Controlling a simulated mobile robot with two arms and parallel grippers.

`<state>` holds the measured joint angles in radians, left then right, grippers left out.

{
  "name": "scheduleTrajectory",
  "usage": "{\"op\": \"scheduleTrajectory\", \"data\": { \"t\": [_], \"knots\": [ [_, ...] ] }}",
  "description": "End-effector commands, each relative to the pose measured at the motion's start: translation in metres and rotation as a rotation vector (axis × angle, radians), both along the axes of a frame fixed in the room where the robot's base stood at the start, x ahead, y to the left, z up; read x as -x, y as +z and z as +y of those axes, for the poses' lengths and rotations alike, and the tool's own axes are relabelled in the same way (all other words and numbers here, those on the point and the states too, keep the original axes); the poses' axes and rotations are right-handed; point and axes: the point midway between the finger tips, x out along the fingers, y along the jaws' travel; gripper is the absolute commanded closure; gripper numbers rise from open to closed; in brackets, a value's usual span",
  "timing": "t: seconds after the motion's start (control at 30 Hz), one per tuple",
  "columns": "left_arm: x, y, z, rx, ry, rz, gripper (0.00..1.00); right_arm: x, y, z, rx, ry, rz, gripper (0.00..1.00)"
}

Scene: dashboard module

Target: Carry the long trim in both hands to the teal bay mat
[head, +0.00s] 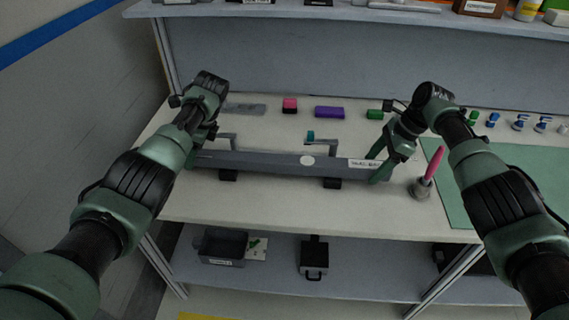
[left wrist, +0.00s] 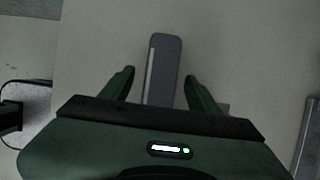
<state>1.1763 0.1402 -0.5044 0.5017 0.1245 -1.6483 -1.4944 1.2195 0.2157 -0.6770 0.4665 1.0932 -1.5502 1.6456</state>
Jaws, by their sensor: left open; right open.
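The long trim (head: 270,162) is a dark grey bar with a white oval and a white label, lying left to right on two dark supports on the bench. My left gripper (head: 200,146) is at its left end, partly hidden by my arm. In the left wrist view, the open fingers of that gripper (left wrist: 159,74) stand on either side of the trim's end (left wrist: 165,60), not closed on it. My right gripper (head: 377,165) is open at the trim's right end, beside the label. Whether its fingers touch the trim is unclear. The teal bay mat (head: 463,205) lies to the right, partly behind my right arm.
A grey cup with a pink marker (head: 425,185) stands between the trim and the mat. Two grey brackets (head: 320,142) stand behind the trim. A purple block (head: 329,112), a pink block (head: 289,105) and a green block (head: 374,114) lie further back. A shelf (head: 340,13) overhangs the back.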

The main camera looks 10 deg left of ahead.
Motion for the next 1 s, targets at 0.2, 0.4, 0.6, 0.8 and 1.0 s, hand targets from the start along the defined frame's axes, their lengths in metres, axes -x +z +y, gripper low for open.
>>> {"op": "scheduleTrajectory", "data": {
  "t": [0.2,0.4,0.6,0.8,1.0],
  "knots": [
    [0.0002,-0.0035,0.0015,0.000,0.000,0.000,0.39,0.0001,-0.0035,0.0018,0.000,0.001,0.000,0.32],
    [0.0002,-0.0032,0.0016,0.000,0.000,0.000,0.58,0.0000,-0.0032,0.0017,0.000,0.001,0.000,0.51],
    [0.0002,-0.0032,0.0016,0.000,0.000,0.000,1.00,0.0000,-0.0030,0.0016,0.000,0.001,0.000,1.00],
    [0.0001,-0.0032,0.0015,0.000,0.000,0.000,1.00,0.0000,-0.0029,0.0015,0.000,0.001,0.000,1.00],
    [-0.0003,0.0013,0.0016,-0.001,0.000,-0.001,1.00,-0.0004,0.0018,0.0017,-0.001,0.001,-0.002,1.00]
  ]
}}
